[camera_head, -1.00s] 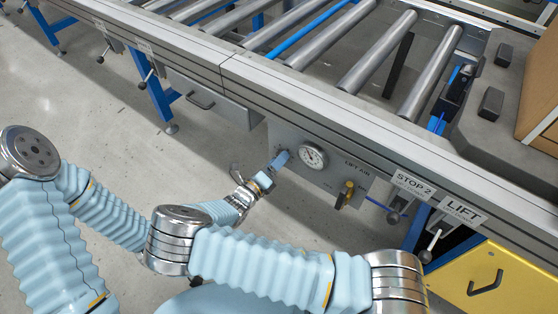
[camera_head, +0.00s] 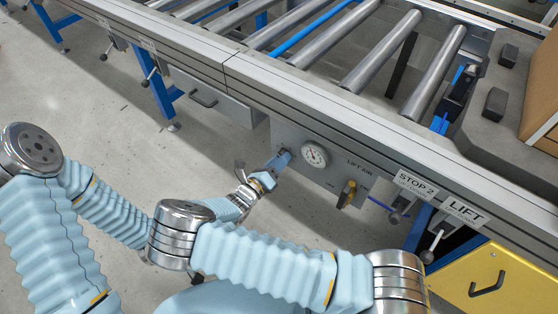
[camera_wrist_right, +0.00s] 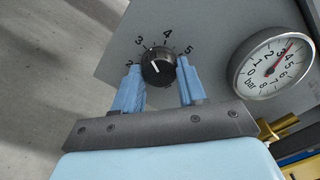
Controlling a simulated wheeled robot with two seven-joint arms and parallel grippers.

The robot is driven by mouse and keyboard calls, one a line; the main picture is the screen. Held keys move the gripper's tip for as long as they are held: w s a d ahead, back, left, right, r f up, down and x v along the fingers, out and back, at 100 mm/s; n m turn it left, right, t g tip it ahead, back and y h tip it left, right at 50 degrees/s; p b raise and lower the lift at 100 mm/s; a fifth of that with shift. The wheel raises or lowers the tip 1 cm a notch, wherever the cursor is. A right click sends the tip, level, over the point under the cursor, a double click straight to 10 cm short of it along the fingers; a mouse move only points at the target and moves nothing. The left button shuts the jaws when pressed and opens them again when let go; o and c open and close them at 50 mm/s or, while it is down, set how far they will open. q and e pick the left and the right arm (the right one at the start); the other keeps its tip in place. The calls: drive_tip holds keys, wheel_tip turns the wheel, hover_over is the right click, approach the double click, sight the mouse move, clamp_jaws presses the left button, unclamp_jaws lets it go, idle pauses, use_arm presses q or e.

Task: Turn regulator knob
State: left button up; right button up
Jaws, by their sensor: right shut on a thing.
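The regulator knob (camera_wrist_right: 158,66) is a round black dial with a white pointer mark, on a grey panel with a printed scale showing 2 to 5. Its mark points to the upper left, near the 2 and 3. My right gripper (camera_wrist_right: 158,78) is shut on the knob, with one blue finger on each side. In the head view my right gripper (camera_head: 281,160) is at the panel left of the gauge and hides the knob. The pressure gauge (camera_wrist_right: 274,65) is white, marked bar, with a red needle pointing up and right around 3 to 4. My left gripper is out of view.
The panel (camera_head: 330,178) hangs under the roller conveyor's side rail (camera_head: 300,98). STOP 2 and LIFT levers (camera_head: 431,250) stick out farther right. The floor left of the panel is clear.

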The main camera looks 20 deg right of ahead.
drive_tip(key=m+b, duration=0.8)
drive_tip(key=m, duration=1.9)
drive_tip(key=shift+a+f, duration=0.1)
idle(0.4)
drive_tip(key=o, duration=1.1)
drive_tip(key=shift+c, duration=0.2)
